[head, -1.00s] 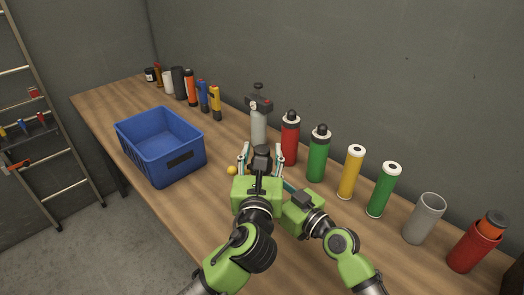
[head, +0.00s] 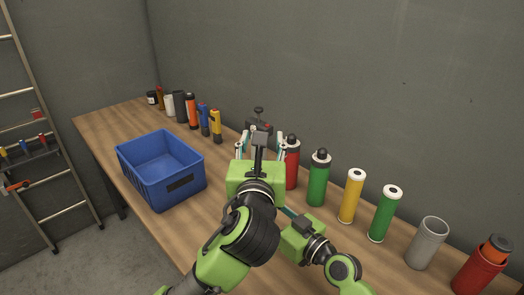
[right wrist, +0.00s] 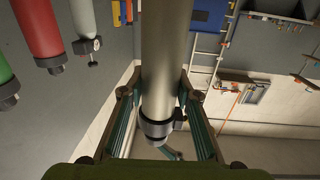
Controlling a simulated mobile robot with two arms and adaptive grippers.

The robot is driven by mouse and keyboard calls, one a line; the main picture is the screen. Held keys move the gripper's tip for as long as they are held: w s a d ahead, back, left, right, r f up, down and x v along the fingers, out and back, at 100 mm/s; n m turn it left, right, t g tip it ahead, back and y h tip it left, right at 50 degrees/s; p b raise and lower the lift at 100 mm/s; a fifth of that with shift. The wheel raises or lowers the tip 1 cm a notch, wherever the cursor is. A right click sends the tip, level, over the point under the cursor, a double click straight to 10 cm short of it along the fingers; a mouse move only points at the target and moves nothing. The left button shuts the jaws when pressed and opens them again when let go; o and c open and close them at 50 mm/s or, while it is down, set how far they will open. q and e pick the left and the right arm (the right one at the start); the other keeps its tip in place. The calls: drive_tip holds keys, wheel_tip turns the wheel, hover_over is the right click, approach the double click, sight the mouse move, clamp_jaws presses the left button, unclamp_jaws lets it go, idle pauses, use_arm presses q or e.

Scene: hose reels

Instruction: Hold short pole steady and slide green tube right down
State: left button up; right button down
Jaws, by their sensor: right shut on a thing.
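One green tube (head: 386,213) with a white top ring stands upright on the bench, right of centre. A green bottle (head: 318,178) with a dark cap stands left of it. In the right wrist view my right gripper (right wrist: 163,80) is shut on a grey cylinder (right wrist: 166,60) with a dark collar at its lower end. I cannot tell whether this is the short pole; my arms hide it in the head view. My left gripper (head: 260,140) has its fingers wide apart in front of the grey sprayer (head: 259,125), and nothing shows held in it.
A blue bin (head: 160,170) stands left on the bench. A red bottle (head: 292,162), a yellow tube (head: 351,196), a grey cup (head: 427,243) and a red cup (head: 477,272) line the wall. Several small bottles stand at the far end. A ladder (head: 40,150) is at left.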

drive_tip(key=c, duration=1.5)
unclamp_jaws()
drive_tip(key=shift+o, duration=0.2)
